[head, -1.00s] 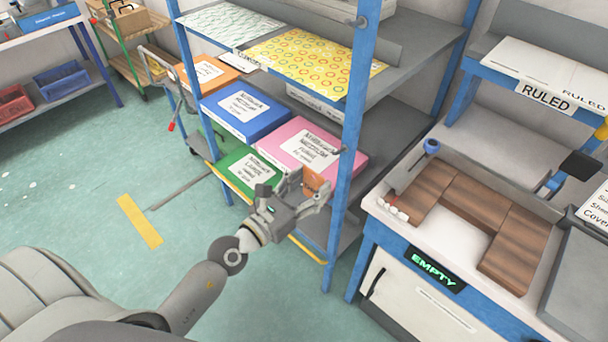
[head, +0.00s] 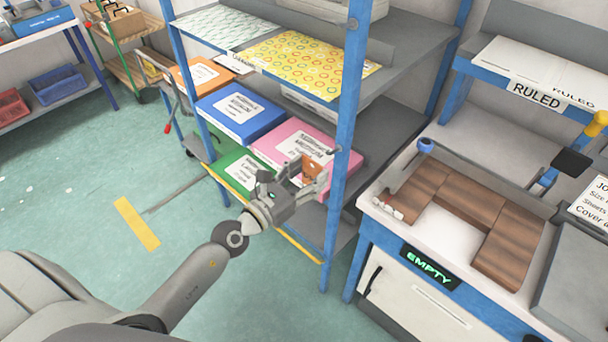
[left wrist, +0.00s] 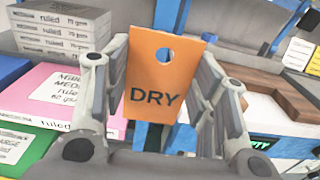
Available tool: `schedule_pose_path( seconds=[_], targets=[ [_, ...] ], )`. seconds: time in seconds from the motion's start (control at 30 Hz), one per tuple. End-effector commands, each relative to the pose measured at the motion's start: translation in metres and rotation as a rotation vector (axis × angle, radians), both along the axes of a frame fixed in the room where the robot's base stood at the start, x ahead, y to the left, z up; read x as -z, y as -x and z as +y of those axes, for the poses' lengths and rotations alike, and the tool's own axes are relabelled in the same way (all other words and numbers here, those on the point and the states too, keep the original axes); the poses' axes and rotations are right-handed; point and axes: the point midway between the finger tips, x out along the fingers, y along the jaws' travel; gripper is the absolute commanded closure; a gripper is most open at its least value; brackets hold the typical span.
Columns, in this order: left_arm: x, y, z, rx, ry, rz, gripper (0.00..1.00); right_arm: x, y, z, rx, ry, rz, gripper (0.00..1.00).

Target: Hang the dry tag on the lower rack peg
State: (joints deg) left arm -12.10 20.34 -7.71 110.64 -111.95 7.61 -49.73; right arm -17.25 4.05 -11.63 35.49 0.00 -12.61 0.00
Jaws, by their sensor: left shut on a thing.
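The dry tag (left wrist: 150,75) is an orange plate with a round hole near its top and the word DRY, held upright in the left wrist view. In the head view the tag (head: 311,167) looks small and brownish orange. My left gripper (head: 313,180) is shut on it, with one finger on each side. The blue front post (head: 345,120) of the rack stands just right of the gripper. A small lower peg (head: 334,150) shows on this post, slightly above and right of the tag, apart from it in the picture. An upper peg (head: 352,22) sits near the top.
The rack shelves hold a pink box (head: 270,152), a blue box (head: 262,122), a green box (head: 225,163) and patterned sheets (head: 310,65). A workbench (head: 375,215) with brown pieces stands right of the post. Open floor lies to the left.

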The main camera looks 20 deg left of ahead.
Motion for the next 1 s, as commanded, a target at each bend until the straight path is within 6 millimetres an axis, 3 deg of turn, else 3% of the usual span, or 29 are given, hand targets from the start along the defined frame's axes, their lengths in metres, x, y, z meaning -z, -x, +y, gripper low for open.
schedule_pose_path(
  seconds=[1.0],
  targets=[
    [0.005, -0.058, -0.021, 0.0, 0.001, -0.001, 0.65, -0.006, -0.002, -0.01, 0.001, 0.013, -0.002, 0.4]
  ],
)
